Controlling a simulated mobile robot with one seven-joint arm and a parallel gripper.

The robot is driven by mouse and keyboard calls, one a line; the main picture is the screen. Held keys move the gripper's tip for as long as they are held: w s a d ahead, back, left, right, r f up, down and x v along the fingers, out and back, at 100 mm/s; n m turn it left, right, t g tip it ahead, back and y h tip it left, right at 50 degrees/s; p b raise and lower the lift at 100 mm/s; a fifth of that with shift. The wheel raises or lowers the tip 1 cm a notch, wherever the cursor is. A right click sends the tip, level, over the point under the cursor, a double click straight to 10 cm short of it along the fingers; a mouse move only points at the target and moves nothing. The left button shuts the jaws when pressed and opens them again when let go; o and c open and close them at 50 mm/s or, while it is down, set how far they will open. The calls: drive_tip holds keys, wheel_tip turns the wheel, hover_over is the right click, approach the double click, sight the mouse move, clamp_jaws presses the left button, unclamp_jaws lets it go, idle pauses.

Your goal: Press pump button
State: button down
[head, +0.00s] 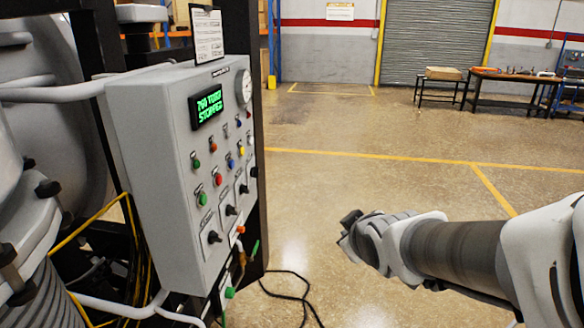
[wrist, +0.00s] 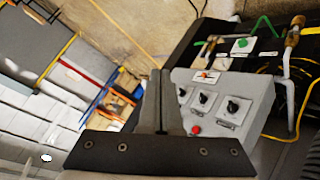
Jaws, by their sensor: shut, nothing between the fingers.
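The grey control panel (head: 150,150) stands at the left in the head view. Its display (head: 208,107) reads about 760 Torr, stopped. Below are small colored lights and a row with a green button (head: 203,199), a red button (head: 218,179), a blue one (head: 230,163) and a yellow one (head: 242,152). The labels are too small to read, so I cannot tell which is the pump button. My gripper (head: 347,228) is shut and empty, right of the panel and apart from it. In the wrist view, its closed fingers (wrist: 162,74) overlap part of the panel (wrist: 255,92), with black knobs and a red button (wrist: 196,130) showing.
Black knobs (head: 231,211) sit under the button row. A green-handled valve (head: 254,250) and pipes are below the panel. A round gauge (head: 243,87) is at its upper right. A black cable (head: 290,296) lies on the floor. The floor between panel and gripper is open.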

sight(204, 200)
drive_tip(key=w+a+n+t+y+p, duration=0.1)
drive_tip(key=a+n+y, duration=0.3)
drive_tip(key=a, duration=0.5)
drive_tip(key=w+a+n+t+y, duration=0.3)
drive_tip(key=a+y, duration=0.3)
drive_tip(key=a, duration=0.3)
drive_tip(key=shift+w+r+n+y+p, duration=0.2)
drive_tip(key=shift+w+n+y+p, duration=0.15)
drive_tip(key=shift+w+n, duration=0.55)
drive_tip(key=a, duration=0.8)
drive_tip(key=shift+w+a+p, duration=0.25)
drive_tip(key=shift+a+p, duration=0.1)
drive_tip(key=shift+a, duration=0.05)
